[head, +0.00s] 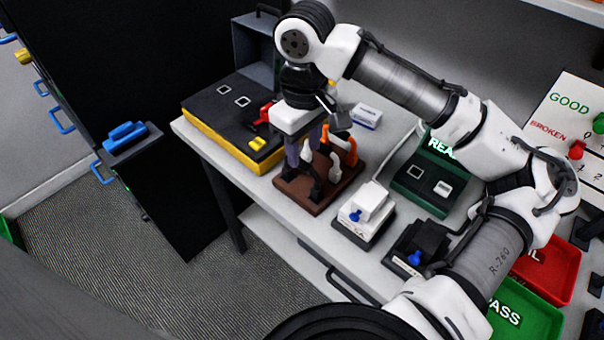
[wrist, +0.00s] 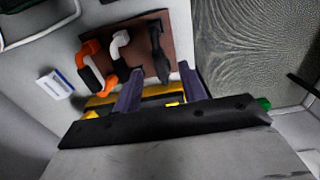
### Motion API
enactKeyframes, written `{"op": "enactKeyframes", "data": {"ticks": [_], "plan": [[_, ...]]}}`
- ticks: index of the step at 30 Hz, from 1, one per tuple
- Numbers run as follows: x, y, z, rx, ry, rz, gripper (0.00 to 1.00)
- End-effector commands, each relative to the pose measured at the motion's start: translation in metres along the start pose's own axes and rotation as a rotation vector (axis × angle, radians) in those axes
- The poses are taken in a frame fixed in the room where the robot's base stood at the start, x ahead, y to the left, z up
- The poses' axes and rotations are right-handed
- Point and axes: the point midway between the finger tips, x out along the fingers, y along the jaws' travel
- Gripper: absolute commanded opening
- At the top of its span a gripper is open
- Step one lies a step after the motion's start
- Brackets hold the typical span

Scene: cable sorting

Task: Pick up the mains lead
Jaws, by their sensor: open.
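A brown board (head: 300,201) on the table holds three cable ends side by side: an orange one (head: 349,143), a white one (head: 333,163) and a black one (head: 315,188). No label shows which is the mains lead. In the wrist view the orange (wrist: 91,72), white (wrist: 120,50) and black (wrist: 157,48) ends stand on the brown board (wrist: 182,40). My gripper (head: 304,158) is open over the board's far left side. In the wrist view its purple fingers (wrist: 160,70) lie nearest the black end, which shows between their tips. I cannot tell whether they touch it.
A black and yellow case (head: 222,112) lies just left of the board. A small white box (head: 366,116) is behind it. A white plug block (head: 364,212), a black one (head: 421,243) and a green reader (head: 425,185) stand to the right, with red (head: 566,262) and green (head: 541,315) trays beyond.

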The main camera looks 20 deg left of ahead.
Motion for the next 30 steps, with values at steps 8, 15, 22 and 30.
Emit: {"op": "enactKeyframes", "data": {"ticks": [8,15,22,30], "plan": [[0.025,0.000,-0.004,0.001,-0.002,0.000,0.42],[0.054,0.000,-0.005,0.001,0.001,0.000,0.42],[0.056,0.000,-0.005,0.001,0.001,0.000,0.42],[0.055,0.000,-0.006,0.000,0.001,0.001,0.08]]}}
